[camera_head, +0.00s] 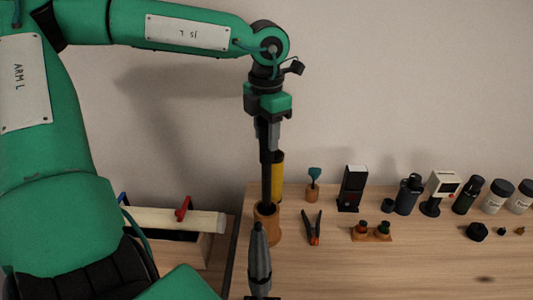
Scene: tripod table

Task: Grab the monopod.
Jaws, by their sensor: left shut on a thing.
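My left gripper (266,124) hangs down from the green arm and is shut on the top of the monopod (266,178), a slim dark upright pole. The pole's lower end reaches the wooden cup (266,230) near the table's left end; I cannot tell whether it is still inside the rim or just above it. A yellow cylinder (278,177) stands close behind the pole, to its right.
Several bottles, jars and small devices line the back right. The front right is mostly clear.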

